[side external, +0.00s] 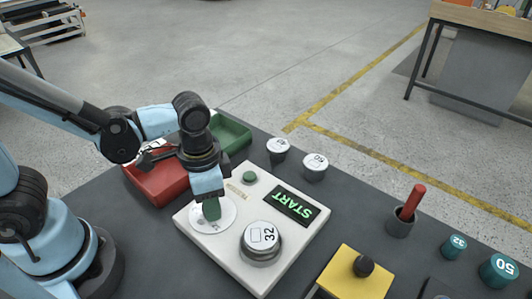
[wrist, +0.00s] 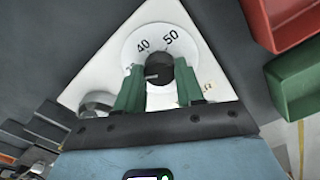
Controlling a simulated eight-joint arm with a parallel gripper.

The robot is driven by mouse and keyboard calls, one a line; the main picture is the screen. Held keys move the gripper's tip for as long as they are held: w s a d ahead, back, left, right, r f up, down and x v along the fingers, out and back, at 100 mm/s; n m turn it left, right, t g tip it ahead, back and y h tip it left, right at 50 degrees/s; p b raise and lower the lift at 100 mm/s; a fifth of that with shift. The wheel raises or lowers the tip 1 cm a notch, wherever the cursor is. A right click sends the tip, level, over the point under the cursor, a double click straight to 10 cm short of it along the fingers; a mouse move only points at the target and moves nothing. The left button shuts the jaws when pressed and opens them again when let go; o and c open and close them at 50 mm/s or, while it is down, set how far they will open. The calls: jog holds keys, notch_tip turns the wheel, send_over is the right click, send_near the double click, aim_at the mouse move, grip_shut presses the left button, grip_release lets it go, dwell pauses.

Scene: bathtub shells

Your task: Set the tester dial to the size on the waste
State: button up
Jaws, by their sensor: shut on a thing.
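The tester (side external: 250,200) is a white box with a lit screen (side external: 291,207) reading START. A waste (side external: 261,242) marked 32 sits on it, and its metal side shows in the wrist view (wrist: 97,103). The white dial (wrist: 135,47) shows 40 and 50 clearly; a further number at its left is partly hidden by a finger. My gripper (wrist: 159,82) has its green fingers shut on the black dial knob (wrist: 157,66), one on each side. The knob's white line points left, below the 40. In the side view my gripper (side external: 211,208) hides the knob.
A red bin (side external: 160,187) and a green bin (side external: 231,132) stand behind the tester. Two white-topped wastes (side external: 315,165) stand at the back. A cup (side external: 400,224) holds a red stick. A yellow block (side external: 352,280) and teal caps (side external: 498,270) are at the right.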

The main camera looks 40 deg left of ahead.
jog(key=o, duration=1)
jog(key=shift+o, duration=0.2)
jog(key=shift+r, duration=0.1)
notch_tip(320, 180, up, 12)
jog(key=w+a+f+n+t, duration=0.2)
jog(key=w+a+n+t, duration=0.2)
jog(key=a+t, duration=0.3)
jog(key=a+n, duration=0.1)
jog(key=a, duration=0.1)
jog(key=shift+w+a+f+n, duration=0.2)
jog(key=shift+w+a+n, duration=0.05)
jog(key=shift+a+n, duration=0.15)
